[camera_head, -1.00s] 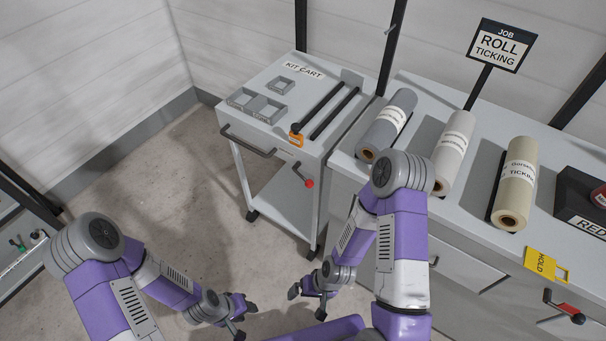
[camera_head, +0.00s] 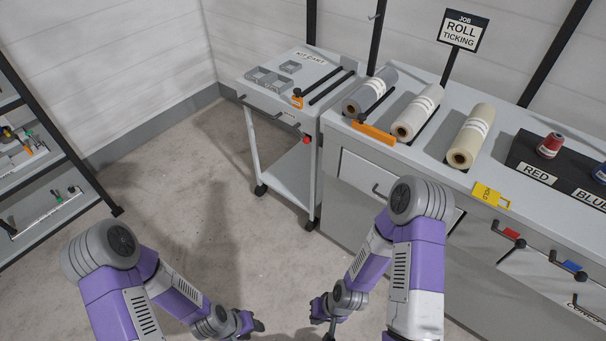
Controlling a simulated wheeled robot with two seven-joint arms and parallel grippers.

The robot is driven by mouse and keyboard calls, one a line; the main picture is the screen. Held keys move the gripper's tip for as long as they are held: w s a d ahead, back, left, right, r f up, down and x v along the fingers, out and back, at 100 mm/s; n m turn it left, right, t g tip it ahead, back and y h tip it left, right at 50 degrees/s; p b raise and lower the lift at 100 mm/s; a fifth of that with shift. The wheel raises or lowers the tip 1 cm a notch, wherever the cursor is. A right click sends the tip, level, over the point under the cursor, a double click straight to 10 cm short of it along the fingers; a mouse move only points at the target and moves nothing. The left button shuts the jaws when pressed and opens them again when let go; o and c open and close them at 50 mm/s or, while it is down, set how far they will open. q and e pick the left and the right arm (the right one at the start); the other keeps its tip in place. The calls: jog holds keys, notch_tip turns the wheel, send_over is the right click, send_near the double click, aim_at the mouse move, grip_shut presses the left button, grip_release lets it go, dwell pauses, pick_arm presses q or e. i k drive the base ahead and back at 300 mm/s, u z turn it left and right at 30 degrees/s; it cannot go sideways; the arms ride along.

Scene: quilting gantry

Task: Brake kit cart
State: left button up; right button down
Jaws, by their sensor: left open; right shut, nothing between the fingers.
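The kit cart (camera_head: 262,99) is a light grey wheeled cart standing at the upper middle, left of the counter. A lever with a red knob (camera_head: 306,140) is on its front right leg, pointing downward. I cannot tell from the picture whether the wheels are locked. A dark handle bar (camera_head: 262,111) runs along the cart's front edge. My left gripper (camera_head: 255,327) is open and empty, low in the view over the floor. My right gripper (camera_head: 320,309) is shut and empty beside it. Both are well apart from the cart.
A counter (camera_head: 345,124) right of the cart carries several fabric rolls, an orange tag (camera_head: 374,132) and a yellow tag (camera_head: 489,196). Red and blue levers (camera_head: 510,233) stick out from its front. A shelf rack (camera_head: 40,180) stands at left. Floor (camera_head: 185,195) before the cart is clear.

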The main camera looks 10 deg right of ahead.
aim_at(306, 140)
jog(key=z, duration=0.05)
jog(key=k, duration=0.15)
jog(key=u, duration=0.9)
jog(key=i, duration=1.25)
jog(key=z, duration=0.5)
jog(key=i, duration=0.95)
jog(key=z, duration=0.85)
